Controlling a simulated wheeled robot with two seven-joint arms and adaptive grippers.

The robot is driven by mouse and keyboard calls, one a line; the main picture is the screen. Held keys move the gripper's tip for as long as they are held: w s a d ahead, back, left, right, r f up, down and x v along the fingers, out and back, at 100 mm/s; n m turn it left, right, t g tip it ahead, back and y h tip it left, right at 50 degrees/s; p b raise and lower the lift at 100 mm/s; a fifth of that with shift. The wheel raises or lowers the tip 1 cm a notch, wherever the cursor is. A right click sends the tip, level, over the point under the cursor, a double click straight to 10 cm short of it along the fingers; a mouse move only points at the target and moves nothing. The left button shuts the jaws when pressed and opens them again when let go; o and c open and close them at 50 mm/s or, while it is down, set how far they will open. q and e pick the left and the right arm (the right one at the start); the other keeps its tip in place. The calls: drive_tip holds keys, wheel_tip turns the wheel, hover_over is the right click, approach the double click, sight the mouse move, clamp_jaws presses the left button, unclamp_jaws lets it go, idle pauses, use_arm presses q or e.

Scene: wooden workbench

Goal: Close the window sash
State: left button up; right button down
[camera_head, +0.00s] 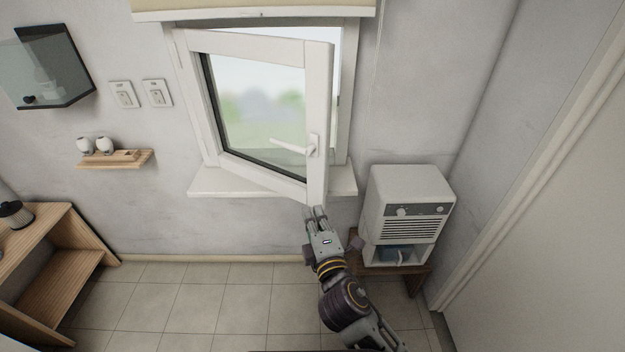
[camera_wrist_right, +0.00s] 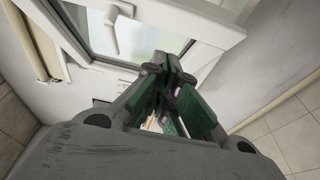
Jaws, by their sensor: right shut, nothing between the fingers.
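The white window sash (camera_head: 318,120) stands open, swung into the room on its left side, with its right edge away from the white frame (camera_head: 348,110). Its white handle (camera_head: 295,147) points left on the right stile. My right gripper (camera_head: 316,210) is shut and empty, just below the sash's lower right corner; I cannot tell whether it touches. In the right wrist view the fingers (camera_wrist_right: 172,65) meet near the sash (camera_wrist_right: 205,25), and the handle (camera_wrist_right: 112,30) shows at upper left. My left gripper is not in view.
A white heater-like appliance (camera_head: 408,205) stands on a small wooden stand (camera_head: 415,275) right of my right arm. A white sill (camera_head: 215,182) runs below the window. A small wall shelf (camera_head: 118,159) and a wooden shelf unit (camera_head: 60,270) are at left. The tiled floor (camera_head: 200,300) is clear.

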drive_tip(key=shift+r, duration=0.1)
idle(0.3)
drive_tip(key=shift+w, duration=0.1)
drive_tip(key=p, duration=0.3)
approach(308, 169)
drive_tip(key=shift+w+a, duration=1.15)
drive_tip(key=shift+w, duration=0.3)
drive_tip(key=shift+w+d, duration=0.55)
drive_tip(key=shift+w, duration=0.3)
drive_tip(key=shift+w, duration=0.1)
